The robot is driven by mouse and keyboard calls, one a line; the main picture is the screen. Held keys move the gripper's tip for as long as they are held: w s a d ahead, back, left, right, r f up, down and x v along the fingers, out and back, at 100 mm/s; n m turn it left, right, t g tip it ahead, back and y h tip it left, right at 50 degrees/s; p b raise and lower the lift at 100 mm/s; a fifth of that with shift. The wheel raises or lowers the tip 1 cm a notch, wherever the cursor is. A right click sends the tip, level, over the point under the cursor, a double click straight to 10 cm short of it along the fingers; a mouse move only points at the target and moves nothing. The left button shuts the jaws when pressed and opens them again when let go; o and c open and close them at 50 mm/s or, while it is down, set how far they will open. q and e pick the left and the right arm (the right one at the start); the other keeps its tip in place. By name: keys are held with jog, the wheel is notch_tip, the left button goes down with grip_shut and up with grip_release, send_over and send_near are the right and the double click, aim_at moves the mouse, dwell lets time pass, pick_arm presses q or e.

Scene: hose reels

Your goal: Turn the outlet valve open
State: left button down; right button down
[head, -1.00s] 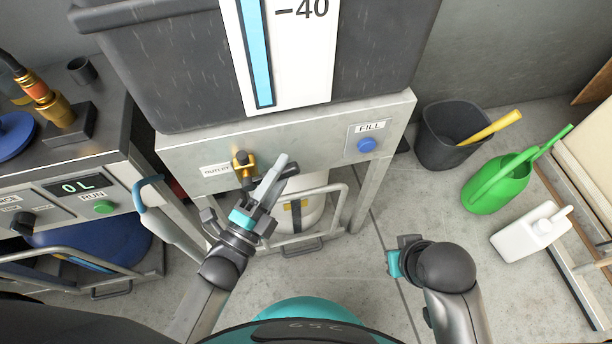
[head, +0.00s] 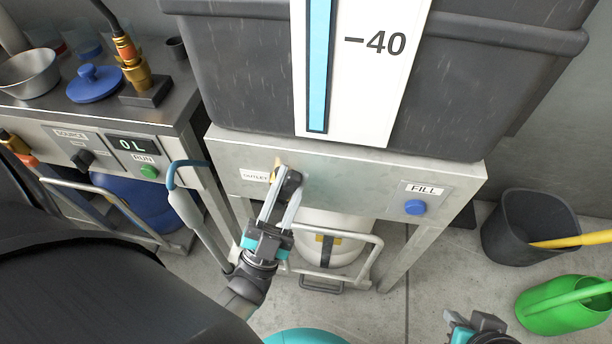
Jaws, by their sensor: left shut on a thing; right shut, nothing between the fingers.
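The outlet valve (head: 276,173) is a small brass fitting on the grey front panel, beside the OUTLET label (head: 254,176). It is mostly hidden behind my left gripper. My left gripper (head: 288,184) reaches up to the panel, with its pale fingers shut on the outlet valve's handle. The fingertips cover the handle, so its exact angle is hard to tell. My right gripper (head: 475,326) is shut and empty, low at the bottom right, partly cut off by the frame edge and well away from the valve.
A dark tank (head: 240,85) with a level strip stands above the panel. A blue FILL button (head: 415,207) is to the right. A white container (head: 335,225) stands behind a metal rail below. A dark bucket (head: 515,240) and green watering can (head: 565,305) are at right.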

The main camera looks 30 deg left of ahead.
pick_arm(q)
jog(key=n+y, duration=0.1)
jog(key=n, duration=0.1)
jog(key=a+n+y, duration=0.1)
jog(key=y, duration=0.1)
jog(key=shift+s+r+n, duration=0.1)
jog(key=shift+n, duration=0.3)
jog(key=shift+s+a+r+n+g+y, duration=0.1)
jog(key=shift+a+n+y, duration=0.1)
jog(key=shift+n+y, duration=0.75)
jog(key=shift+s+a+f+n+g+y, duration=0.1)
jog(key=shift+a+n+y, duration=0.15)
jog(key=shift+n+y, duration=0.75)
jog(key=shift+s+a+r+n+g+y, duration=0.1)
jog(key=shift+a+n+y, duration=0.1)
jog(key=shift+n+y, duration=0.75)
jog(key=shift+n, duration=0.3)
jog(key=c, duration=0.6)
grip_release()
jog(key=shift+c, duration=0.2)
